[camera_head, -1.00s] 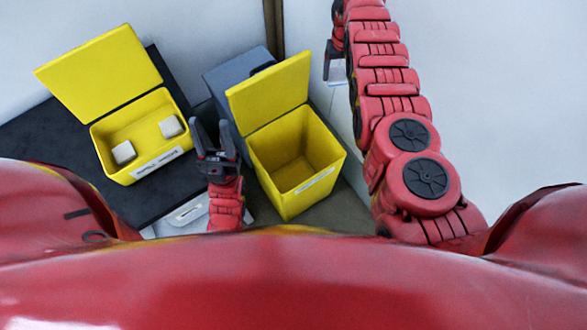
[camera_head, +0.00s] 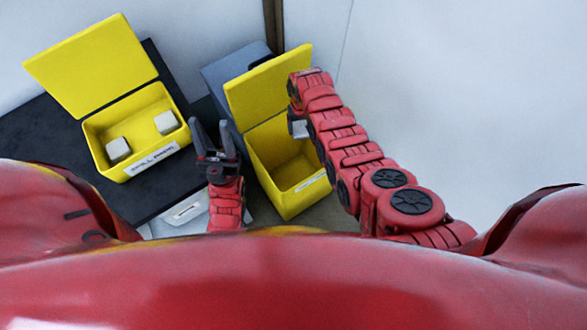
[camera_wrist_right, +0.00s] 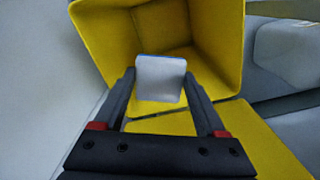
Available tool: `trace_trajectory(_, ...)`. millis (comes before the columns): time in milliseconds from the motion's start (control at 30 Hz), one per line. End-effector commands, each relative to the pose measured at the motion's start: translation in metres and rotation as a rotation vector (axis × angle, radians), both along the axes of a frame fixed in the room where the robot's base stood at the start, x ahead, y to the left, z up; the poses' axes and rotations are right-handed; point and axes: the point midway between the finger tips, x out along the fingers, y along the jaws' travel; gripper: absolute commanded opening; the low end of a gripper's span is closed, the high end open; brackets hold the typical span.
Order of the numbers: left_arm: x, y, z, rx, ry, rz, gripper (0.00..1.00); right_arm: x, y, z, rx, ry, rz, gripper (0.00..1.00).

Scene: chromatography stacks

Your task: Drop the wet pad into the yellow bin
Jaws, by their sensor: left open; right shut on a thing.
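The yellow bin (camera_head: 290,180) stands open right of centre in the head view, its lid tilted up at the back. Its open mouth and bare inside fill the top of the right wrist view (camera_wrist_right: 205,25). My right gripper (camera_head: 297,122) is shut on a pale grey-white pad (camera_wrist_right: 160,80), held between its fingers over the bin's opening and apart from the walls. In the head view the arm partly hides the pad and the bin's right side. My left gripper (camera_head: 211,126) is open and empty, pointing up just left of the bin.
A lower yellow box (camera_head: 95,150) with a raised lid and a spill label stands on a black surface (camera_head: 40,145) at left, with two pale pads (camera_head: 167,122) inside. A grey-blue box (camera_head: 232,72) stands behind the bin. White wall and floor lie to the right.

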Motion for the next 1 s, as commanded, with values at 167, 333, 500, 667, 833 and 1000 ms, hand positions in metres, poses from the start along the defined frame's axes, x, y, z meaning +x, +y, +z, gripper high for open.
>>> trace_trajectory(167,0.0,0.0,-0.025,0.0,0.0,0.0,0.5,0.001,0.0,-0.028,0.001,-0.003,0.0,0.22)
trace_trajectory(333,0.0,0.0,-0.036,0.0,0.0,0.0,0.5,0.001,0.0,-0.041,0.0,0.0,0.0,0.22)
trace_trajectory(500,0.0,0.0,-0.035,0.0,0.0,0.0,0.5,0.0,0.0,-0.041,0.0,0.0,0.0,0.22)
trace_trajectory(667,0.0,0.0,-0.035,0.0,0.0,0.0,0.5,0.0,0.0,-0.041,0.0,0.0,0.0,0.82)
trace_trajectory(833,0.0,0.0,-0.035,0.0,0.0,0.0,0.5,0.0,0.0,-0.041,0.0,0.0,0.0,1.0)
trace_trajectory(1000,0.0,0.0,-0.035,0.0,0.0,0.0,0.5,0.0,0.0,-0.041,0.0,0.0,0.0,1.0)
